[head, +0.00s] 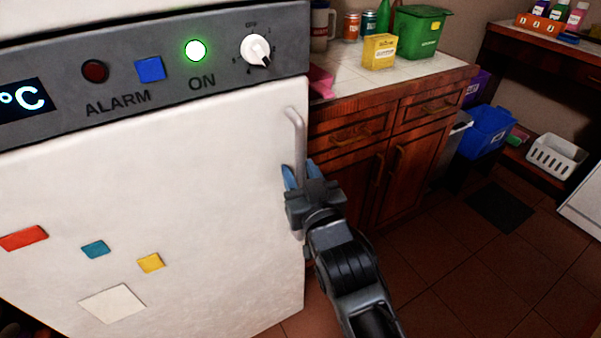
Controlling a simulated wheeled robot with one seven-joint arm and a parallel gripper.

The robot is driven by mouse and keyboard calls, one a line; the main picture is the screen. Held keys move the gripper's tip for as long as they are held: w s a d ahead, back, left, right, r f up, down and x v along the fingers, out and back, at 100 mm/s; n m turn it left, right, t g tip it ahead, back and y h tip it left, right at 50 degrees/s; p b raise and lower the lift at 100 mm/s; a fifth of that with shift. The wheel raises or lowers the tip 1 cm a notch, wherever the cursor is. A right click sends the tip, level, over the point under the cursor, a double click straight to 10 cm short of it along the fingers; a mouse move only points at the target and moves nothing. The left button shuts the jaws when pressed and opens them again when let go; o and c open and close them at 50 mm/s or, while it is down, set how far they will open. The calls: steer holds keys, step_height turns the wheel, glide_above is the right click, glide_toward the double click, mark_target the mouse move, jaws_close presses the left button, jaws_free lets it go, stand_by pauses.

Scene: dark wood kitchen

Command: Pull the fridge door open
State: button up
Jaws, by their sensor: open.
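The white fridge door (190,180) fills the left side of the head view and looks shut. Its pale vertical handle (297,130) is near the door's right edge. My gripper (301,177) is at the lower part of the handle, its blue fingertips pointing up at it. The jaws are open, and the handle seems to run down between or just behind the fingers; I cannot tell which. The handle's lower end is partly hidden by my gripper.
A control panel (150,75) with a dial and lit green light is above the door. A wooden cabinet (385,140) with a tiled top stands close at the right. Blue (488,131) and white (556,157) baskets are farther back. The tiled floor (450,265) at lower right is clear.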

jaws_close()
stand_by(0.4)
